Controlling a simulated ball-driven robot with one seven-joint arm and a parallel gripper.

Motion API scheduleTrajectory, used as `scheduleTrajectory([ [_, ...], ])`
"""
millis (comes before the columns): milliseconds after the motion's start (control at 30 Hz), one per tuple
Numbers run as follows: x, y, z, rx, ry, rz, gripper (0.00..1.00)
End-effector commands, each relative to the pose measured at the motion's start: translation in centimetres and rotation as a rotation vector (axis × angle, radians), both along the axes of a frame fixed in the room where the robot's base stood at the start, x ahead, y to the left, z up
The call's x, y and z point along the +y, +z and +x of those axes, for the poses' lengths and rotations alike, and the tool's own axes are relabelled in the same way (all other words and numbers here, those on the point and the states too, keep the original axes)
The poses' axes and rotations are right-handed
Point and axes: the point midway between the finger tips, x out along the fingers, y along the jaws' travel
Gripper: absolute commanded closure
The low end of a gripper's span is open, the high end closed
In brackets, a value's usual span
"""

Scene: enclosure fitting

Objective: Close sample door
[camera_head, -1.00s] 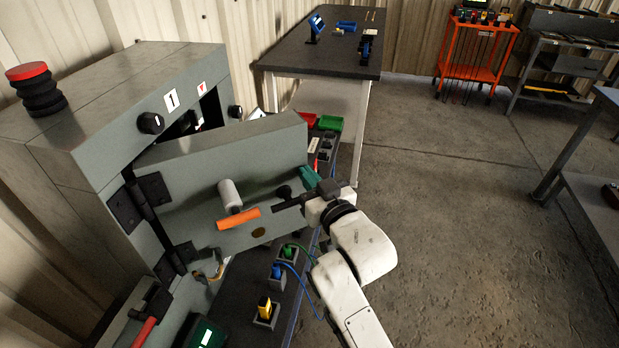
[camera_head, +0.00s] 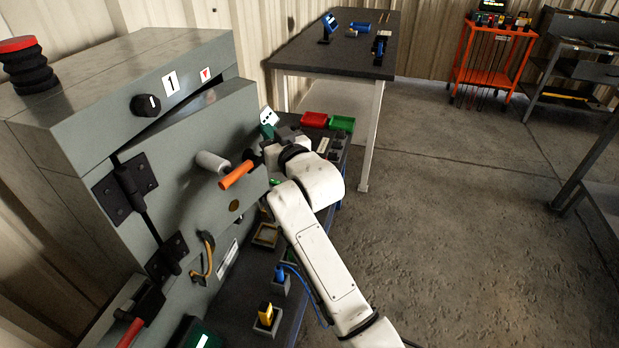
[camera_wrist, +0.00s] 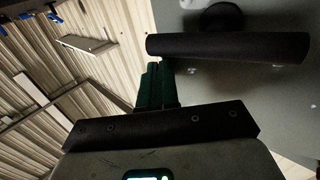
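The sample door (camera_head: 190,135) is the thick grey panel on the front of the grey enclosure (camera_head: 70,115), hinged at its left. It stands slightly ajar, with a narrow dark wedge along its top edge. An orange handle (camera_head: 237,175) and a white cylinder (camera_head: 212,161) stick out from its face. My gripper (camera_head: 267,131) is at the door's free right side, its green fingers partly hidden by my wrist. In the wrist view the green fingers (camera_wrist: 155,86) are together with nothing between them. A dark bar (camera_wrist: 228,46) on a grey panel lies beside them; contact is unclear.
A dark bench (camera_head: 235,290) below the door carries a yellow-topped block (camera_head: 265,315), a blue connector (camera_head: 280,275), and red (camera_head: 314,119) and green (camera_head: 342,124) bins. A dark table (camera_head: 345,50) stands behind.

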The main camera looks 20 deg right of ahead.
Motion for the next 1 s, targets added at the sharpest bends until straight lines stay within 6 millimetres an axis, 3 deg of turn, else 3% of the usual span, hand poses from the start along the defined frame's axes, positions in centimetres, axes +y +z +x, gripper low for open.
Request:
scheduleTrajectory([
  [200, 1.9, -0.3, 2.6, -0.002, 0.001, -0.001, 1.00],
  [400, 2.9, -0.1, 3.9, -0.001, 0.000, -0.001, 1.00],
  [1000, 3.2, 0.0, 4.3, -0.001, 0.000, -0.001, 1.00],
])
